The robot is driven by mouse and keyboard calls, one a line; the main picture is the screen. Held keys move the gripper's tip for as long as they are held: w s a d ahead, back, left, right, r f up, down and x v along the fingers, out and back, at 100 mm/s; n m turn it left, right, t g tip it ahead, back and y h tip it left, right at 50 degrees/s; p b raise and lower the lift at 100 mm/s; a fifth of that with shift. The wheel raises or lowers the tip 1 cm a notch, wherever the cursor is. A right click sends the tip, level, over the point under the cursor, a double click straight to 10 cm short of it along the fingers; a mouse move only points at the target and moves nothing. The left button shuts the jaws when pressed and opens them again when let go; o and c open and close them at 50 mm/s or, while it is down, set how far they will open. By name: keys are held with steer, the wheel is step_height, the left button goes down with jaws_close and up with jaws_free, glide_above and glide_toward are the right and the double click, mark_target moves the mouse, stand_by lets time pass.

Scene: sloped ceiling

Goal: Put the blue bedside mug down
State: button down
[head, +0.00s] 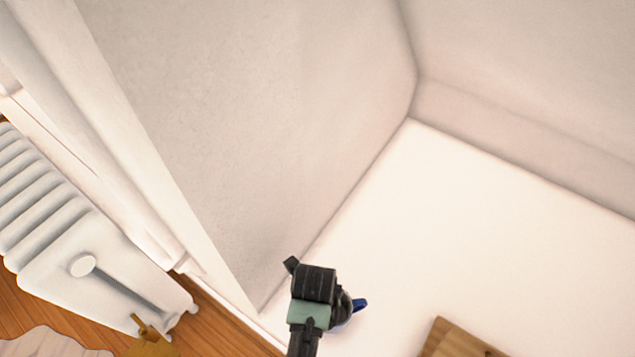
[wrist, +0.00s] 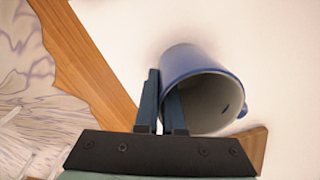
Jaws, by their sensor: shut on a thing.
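The blue mug (wrist: 190,62) shows in the wrist view with its open rim and pale inside facing the camera. Its handle is at the right. My gripper (wrist: 164,90) is shut on the mug's left wall, with one finger inside the rim and one outside. In the head view my gripper (head: 343,305) hides most of the mug; only a blue bit of it (head: 360,304) shows at the right. The mug is over a white surface (head: 430,230). I cannot tell whether its base touches that surface.
A wooden object (head: 460,340) lies at the lower right in the head view. A pale wall (head: 250,130) rises close on the left of my gripper. A white radiator (head: 80,240) stands on the wooden floor beyond it. The white surface is clear towards the back right.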

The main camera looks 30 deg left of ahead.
steer(key=c, duration=1.4)
jaws_free()
steer(key=shift+f, duration=0.1)
steer(key=o, duration=0.4)
step_height(320, 180, up, 12)
steer(key=p, duration=0.4)
steer(key=shift+s, duration=0.1)
